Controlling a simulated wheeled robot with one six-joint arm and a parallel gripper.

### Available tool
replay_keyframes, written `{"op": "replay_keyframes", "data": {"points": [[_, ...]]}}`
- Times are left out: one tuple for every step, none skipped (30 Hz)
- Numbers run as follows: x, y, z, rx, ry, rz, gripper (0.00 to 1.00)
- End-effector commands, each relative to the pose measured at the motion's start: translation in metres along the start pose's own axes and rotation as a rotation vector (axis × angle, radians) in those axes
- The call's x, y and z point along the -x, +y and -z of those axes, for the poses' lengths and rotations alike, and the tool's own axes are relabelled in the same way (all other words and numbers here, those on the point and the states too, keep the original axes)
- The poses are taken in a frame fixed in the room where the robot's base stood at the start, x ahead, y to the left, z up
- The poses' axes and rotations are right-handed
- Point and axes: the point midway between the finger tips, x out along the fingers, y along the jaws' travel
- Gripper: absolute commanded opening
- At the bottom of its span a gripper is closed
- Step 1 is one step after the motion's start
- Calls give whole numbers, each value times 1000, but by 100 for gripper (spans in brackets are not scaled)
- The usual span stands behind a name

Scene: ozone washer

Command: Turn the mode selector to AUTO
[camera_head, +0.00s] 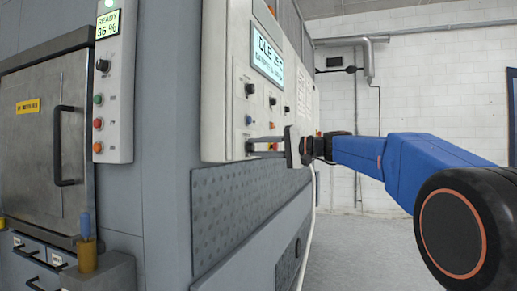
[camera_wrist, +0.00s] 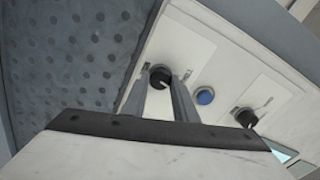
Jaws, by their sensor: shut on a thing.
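My gripper (camera_head: 253,147) reaches in from the right to the white control panel (camera_head: 225,100) of the large grey machine. In the wrist view its two fingers (camera_wrist: 161,84) stand on either side of a black rotary knob (camera_wrist: 159,79) and are shut on it. A pale pointer mark shows on the knob. The labels beside it are too small to read, so I cannot tell which is AUTO. A second black knob (camera_wrist: 246,118) sits farther along, past a blue button (camera_wrist: 205,96). In the head view the fingers hide most of the gripped knob.
The panel display (camera_head: 267,57) reads IDLE. Other knobs and buttons sit close to my fingers. At left are a steel door (camera_head: 40,150) with a handle (camera_head: 66,145) and a narrow control box (camera_head: 116,90). Open floor (camera_head: 365,250) lies below my arm.

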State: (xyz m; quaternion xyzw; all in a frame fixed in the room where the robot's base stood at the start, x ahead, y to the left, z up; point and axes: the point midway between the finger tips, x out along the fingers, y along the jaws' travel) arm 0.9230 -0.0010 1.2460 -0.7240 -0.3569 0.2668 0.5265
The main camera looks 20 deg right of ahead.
Motion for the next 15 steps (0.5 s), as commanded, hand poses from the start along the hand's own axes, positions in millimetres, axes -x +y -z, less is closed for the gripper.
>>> {"op": "replay_keyframes", "data": {"points": [[0, 1, 0, -29, 0, -2, 4], [0, 1, 0, -47, 0, -2, 4], [0, 1, 0, -70, -1, -2, 4], [0, 1, 0, -86, -1, -2, 4], [0, 1, 0, -101, -1, -3, 4], [0, 1, 0, -119, -1, -3, 4], [0, 1, 0, -131, -1, -3, 4], [0, 1, 0, -142, -2, -3, 4], [0, 1, 0, -156, -2, -3, 4], [0, 1, 0, -164, -2, -3, 4], [0, 1, 0, -171, -2, -4, 4], [0, 1, 0, -180, -2, -4, 4], [0, 1, 0, -185, -2, -4, 4], [0, 1, 0, -189, -2, -4, 4], [0, 1, 0, -194, -2, -4, 4]]}}
